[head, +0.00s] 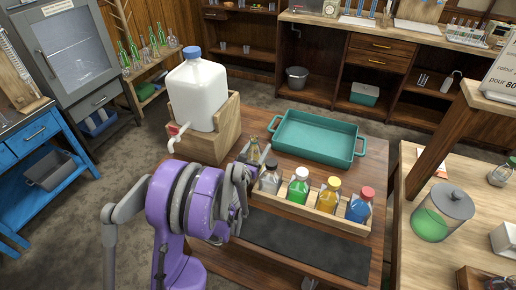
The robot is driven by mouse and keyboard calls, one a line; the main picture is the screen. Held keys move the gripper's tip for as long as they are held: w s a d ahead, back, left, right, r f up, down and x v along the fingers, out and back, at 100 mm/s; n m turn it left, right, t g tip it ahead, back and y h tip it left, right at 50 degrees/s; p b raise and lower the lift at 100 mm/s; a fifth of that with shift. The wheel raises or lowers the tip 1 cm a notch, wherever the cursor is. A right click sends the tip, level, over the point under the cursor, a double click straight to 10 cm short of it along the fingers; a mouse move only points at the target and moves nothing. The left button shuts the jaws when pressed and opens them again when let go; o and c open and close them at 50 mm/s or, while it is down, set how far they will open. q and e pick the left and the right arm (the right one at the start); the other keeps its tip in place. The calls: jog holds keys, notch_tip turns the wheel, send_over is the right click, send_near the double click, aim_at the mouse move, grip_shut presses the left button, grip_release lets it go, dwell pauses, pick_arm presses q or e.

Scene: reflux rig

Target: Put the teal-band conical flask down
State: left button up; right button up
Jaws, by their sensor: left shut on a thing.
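My left gripper (257,158) is shut on a small glass flask (254,149), whose neck shows between the fingers. Most of the flask is hidden by the gripper and my purple arm, and I cannot make out a teal band on it. The gripper is over the wooden table (283,160), between the white jug and the bottle rack. I cannot tell whether the flask touches the table. My right gripper is not in view.
A wooden rack (318,214) holds bottles with grey, green, yellow and blue contents. A teal tray (318,139) lies empty behind it. A white jug (199,92) with a tap stands on a wooden stand. A dark mat (305,249) lies bare in front.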

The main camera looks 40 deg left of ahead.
pick_arm(q)
jog(key=o, duration=1.6)
jog(key=shift+f, duration=0.1)
jog(key=shift+c, duration=0.2)
